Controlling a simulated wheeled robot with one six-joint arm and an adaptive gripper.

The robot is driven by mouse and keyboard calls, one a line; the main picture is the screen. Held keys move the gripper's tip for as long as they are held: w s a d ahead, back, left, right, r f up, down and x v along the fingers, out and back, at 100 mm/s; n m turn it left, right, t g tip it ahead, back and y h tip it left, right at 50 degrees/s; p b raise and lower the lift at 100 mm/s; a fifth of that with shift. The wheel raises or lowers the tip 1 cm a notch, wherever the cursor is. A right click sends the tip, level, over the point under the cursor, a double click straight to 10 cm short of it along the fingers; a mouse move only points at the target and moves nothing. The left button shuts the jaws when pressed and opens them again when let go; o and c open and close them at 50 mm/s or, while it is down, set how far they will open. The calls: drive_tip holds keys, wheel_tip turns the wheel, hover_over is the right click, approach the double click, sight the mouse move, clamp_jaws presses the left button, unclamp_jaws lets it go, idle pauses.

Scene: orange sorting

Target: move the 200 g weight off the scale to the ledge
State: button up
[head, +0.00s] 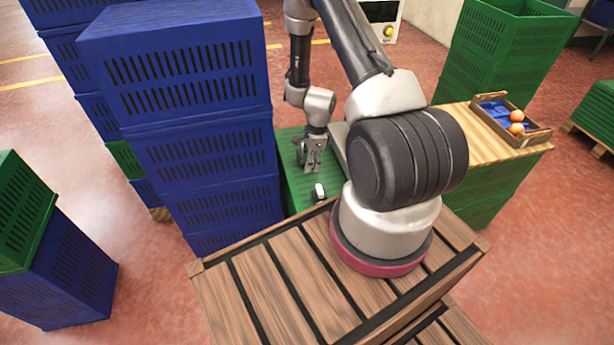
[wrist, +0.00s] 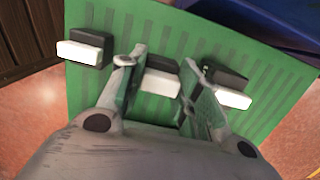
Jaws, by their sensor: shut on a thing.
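My gripper (head: 312,168) is over the green ledge (head: 292,180), left of my arm's base. The ledge also shows in the wrist view (wrist: 150,28). There, my gripper (wrist: 163,62) has its fingers on both sides of a black-and-white weight (wrist: 160,82) and is shut on it. Similar weights stand to its left (wrist: 84,50) and right (wrist: 232,97). No marking is readable, so I cannot tell by sight which is 200 g. One white-and-dark weight (head: 319,192) shows below the gripper in the head view. A grey slab (head: 338,140), possibly the scale, is mostly hidden behind my arm.
Tall stacked blue crates (head: 200,130) stand close on the left. A wooden tray (head: 537,138) with oranges and blue lining sits on the wooden top (head: 490,145) at right. Green crates (head: 500,50) rise behind it. The slatted wooden platform (head: 290,285) in front is bare left of my base.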

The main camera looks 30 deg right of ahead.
drive_tip(key=shift+f, duration=2.75)
drive_tip(key=o, duration=1.2)
drive_tip(key=shift+f, duration=0.15)
drive_tip(key=shift+c, duration=0.2)
